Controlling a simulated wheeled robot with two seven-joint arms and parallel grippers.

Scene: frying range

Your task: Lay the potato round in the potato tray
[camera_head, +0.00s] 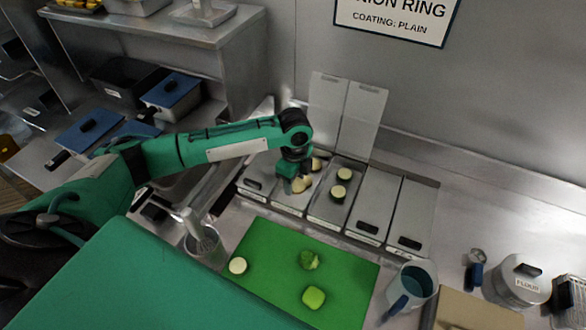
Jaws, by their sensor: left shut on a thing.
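My left gripper (296,184) points down over an open steel tray (291,202) in the row of lidded trays. It is shut on a pale potato round (301,184), mostly hidden by the fingers; I cannot tell whether the round touches the tray floor. Another tan piece (317,164) shows just behind the gripper, at the back of the same tray. My right gripper is not in view.
The open tray to the right (325,212) holds green-rimmed rounds (338,192). Two raised lids (360,120) stand behind. A green cutting board (275,265) in front carries a pale round (238,265) and green pieces (314,297). A jug (412,283) stands right.

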